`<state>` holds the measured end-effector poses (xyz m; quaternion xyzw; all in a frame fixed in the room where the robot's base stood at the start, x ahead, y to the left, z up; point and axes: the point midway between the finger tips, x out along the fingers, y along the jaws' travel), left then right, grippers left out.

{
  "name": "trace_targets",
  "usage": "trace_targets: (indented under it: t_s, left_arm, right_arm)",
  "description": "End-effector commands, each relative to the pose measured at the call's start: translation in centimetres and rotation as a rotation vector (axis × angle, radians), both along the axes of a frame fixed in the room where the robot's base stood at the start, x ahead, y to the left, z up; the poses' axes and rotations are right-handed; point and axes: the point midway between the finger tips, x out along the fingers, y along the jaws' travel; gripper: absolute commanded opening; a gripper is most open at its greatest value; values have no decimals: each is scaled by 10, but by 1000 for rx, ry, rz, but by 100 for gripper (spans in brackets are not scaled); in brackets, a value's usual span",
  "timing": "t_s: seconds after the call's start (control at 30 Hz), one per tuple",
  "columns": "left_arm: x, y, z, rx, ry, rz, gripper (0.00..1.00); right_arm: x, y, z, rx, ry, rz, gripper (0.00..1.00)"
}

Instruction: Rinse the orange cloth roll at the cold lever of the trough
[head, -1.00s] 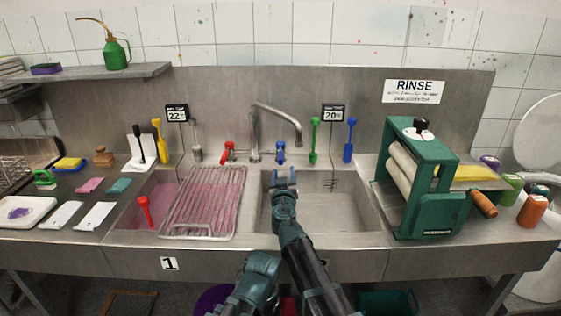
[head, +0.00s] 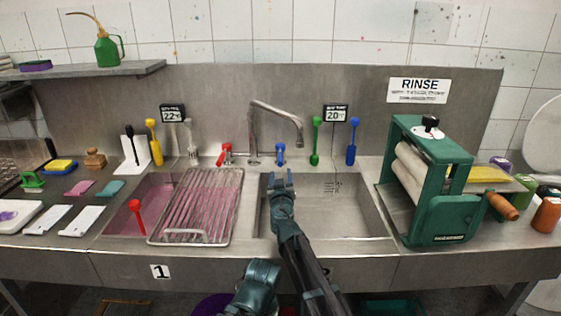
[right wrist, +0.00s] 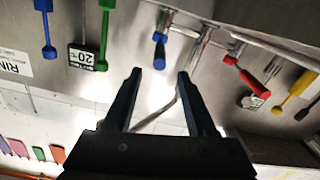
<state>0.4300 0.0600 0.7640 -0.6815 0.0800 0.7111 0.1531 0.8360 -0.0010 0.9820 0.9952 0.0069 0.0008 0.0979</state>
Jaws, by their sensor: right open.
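The cold lever (head: 280,152) is blue and stands at the back of the trough (head: 335,215), right of the tap's base. It also shows in the right wrist view (right wrist: 159,50). My right gripper (head: 281,180) is open and empty over the trough, just in front of the blue lever and apart from it. In the right wrist view its fingertips (right wrist: 159,74) point toward the lever with nothing between them.
The curved tap spout (head: 280,111) hangs above the trough. A red lever (head: 225,153) is left of the tap. The trough looks empty.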

Motion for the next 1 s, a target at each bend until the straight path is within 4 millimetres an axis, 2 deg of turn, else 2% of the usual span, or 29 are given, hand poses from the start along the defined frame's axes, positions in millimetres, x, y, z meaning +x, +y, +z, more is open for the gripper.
trace_targets:
  t_s: [0.03, 0.3, 0.5, 0.63, 0.87, 0.9, 1.0]
  left_arm:
    - [0, 0, 0, 0, 0, 0, 50]
    - [0, 0, 0, 0, 0, 0, 50]
    - [0, 0, 0, 0, 0, 0, 50]
    - [0, 0, 0, 0, 0, 0, 50]
    - [0, 0, 0, 0, 0, 0, 50]
    - [0, 0, 0, 0, 0, 0, 50]
    - [0, 0, 0, 0, 0, 0, 50]
  right_arm:
    - [13, 1, 0, 0, 0, -1, 57]
    - [68, 2, 0, 0, 0, -1, 57]
    - [101, 2, 0, 0, 0, -1, 57]
    - [109, 1, 0, 0, 0, -1, 57]
    - [109, 1, 0, 0, 0, -1, 57]
    - [109, 1, 0, 0, 0, -1, 55]
    - [109, 1, 0, 0, 0, -1, 37]
